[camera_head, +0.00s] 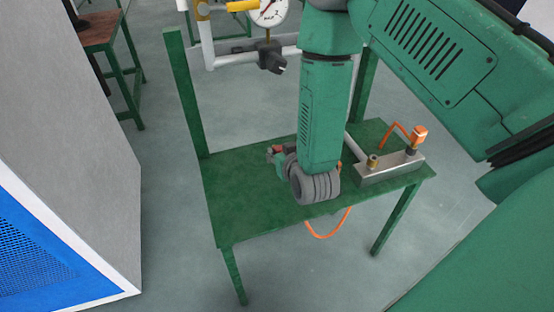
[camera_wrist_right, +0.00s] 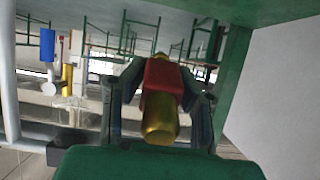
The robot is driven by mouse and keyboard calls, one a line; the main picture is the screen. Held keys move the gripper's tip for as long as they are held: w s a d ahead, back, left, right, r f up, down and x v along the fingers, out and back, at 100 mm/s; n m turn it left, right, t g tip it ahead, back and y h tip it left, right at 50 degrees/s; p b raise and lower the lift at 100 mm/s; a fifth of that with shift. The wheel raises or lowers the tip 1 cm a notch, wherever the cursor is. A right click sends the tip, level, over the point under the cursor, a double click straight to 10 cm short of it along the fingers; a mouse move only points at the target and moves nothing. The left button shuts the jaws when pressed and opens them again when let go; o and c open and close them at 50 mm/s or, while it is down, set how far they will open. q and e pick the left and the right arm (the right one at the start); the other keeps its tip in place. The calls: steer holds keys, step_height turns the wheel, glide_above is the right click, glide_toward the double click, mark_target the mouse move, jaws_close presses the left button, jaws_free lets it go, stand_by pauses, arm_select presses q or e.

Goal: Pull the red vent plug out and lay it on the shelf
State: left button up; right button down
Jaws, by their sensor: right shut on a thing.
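The red vent plug (camera_wrist_right: 160,82), a red collar on a brass body, sits between the fingers of my right gripper (camera_wrist_right: 160,95) in the right wrist view. The fingers are shut on it from both sides. In the head view my right gripper (camera_head: 277,154) is over the green shelf (camera_head: 235,190), left of the metal block, and mostly hidden behind my own wrist. Only a small reddish part of the plug shows there. I cannot tell how high the plug is above the shelf. My left gripper is not in view.
A metal block (camera_head: 378,174) with a brass fitting (camera_head: 373,162) and an orange connector (camera_head: 420,133) stands on the shelf's right side. An orange hose (camera_head: 328,235) hangs below the front edge. A gauge (camera_head: 269,10) and pipes are behind. The shelf's left part is clear.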

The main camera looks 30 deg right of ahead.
steer(key=shift+a+r, duration=0.25)
steer(key=shift+a, duration=0.2)
step_height(320, 180, down, 3)
steer(key=shift+a+f+b, duration=0.1)
steer(key=shift+f+b, duration=0.05)
steer(key=shift+b, duration=0.85)
steer(key=shift+a+f, duration=0.2)
steer(key=shift+f, duration=0.15)
steer(key=shift+a+f+b, duration=0.15)
steer(key=shift+f+b, duration=0.6)
steer(key=shift+b, duration=0.1)
steer(key=shift+d+f+b, duration=0.3)
steer(key=shift+f+b, duration=0.1)
steer(key=shift+f, duration=0.45)
steer(key=shift+d+f+b, duration=0.25)
steer(key=shift+f+b, duration=0.15)
steer(key=shift+f, duration=0.45)
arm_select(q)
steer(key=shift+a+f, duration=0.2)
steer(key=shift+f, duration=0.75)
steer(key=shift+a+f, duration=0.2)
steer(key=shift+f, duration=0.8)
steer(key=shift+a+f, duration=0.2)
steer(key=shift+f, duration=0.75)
arm_select(e)
steer(key=shift+a, duration=0.4)
